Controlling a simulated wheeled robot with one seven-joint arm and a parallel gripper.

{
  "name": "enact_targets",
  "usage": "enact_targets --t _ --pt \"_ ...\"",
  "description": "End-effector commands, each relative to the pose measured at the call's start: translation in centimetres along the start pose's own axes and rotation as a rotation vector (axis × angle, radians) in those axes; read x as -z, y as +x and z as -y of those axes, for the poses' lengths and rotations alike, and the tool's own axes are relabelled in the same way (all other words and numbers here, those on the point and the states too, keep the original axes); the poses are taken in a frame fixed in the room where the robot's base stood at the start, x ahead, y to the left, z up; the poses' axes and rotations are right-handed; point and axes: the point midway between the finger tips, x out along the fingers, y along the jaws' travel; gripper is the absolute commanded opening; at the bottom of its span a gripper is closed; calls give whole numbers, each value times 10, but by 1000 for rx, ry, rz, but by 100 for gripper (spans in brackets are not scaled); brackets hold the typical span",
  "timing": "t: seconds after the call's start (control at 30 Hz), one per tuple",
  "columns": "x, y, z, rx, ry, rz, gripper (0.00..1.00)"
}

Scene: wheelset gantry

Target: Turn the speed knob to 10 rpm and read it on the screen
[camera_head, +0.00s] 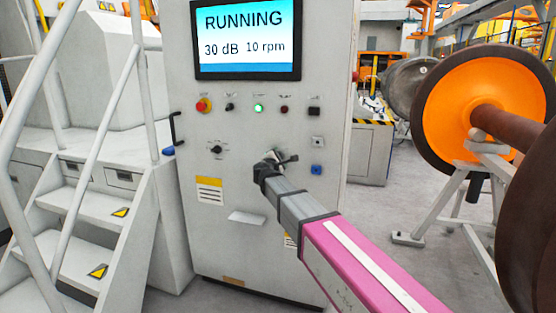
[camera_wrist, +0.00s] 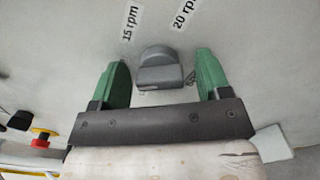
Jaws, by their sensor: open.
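The screen (camera_head: 248,40) on the grey cabinet reads "RUNNING", "30 dB" and "10 rpm". The dark grey speed knob (camera_wrist: 160,72) shows in the wrist view, with "15 rpm" (camera_wrist: 130,24) and "20 rpm" (camera_wrist: 184,15) labels on the panel by it. My gripper (camera_wrist: 162,62) is open, its green fingers standing apart on either side of the knob, with a gap to each. In the head view my gripper (camera_head: 274,158) is at the panel below the buttons and hides the knob.
A red emergency button (camera_head: 204,105), a lit green button (camera_head: 258,108) and other small controls sit above my gripper. Another dark knob (camera_head: 216,149) is to its left. White stairs (camera_head: 95,210) stand at left, an orange wheel (camera_head: 470,100) on a stand at right.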

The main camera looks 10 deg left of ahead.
Motion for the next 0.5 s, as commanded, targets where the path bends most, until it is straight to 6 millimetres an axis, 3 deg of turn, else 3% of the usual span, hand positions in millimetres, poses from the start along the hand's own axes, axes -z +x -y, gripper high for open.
enact_targets --t 0.03,0.07,0.2,0.5 --pt "0 0 0 0 0 0 70" --pt "0 0 0 0 0 0 64" --pt "0 0 0 0 0 0 21" --pt "0 0 0 1 46 1 22"
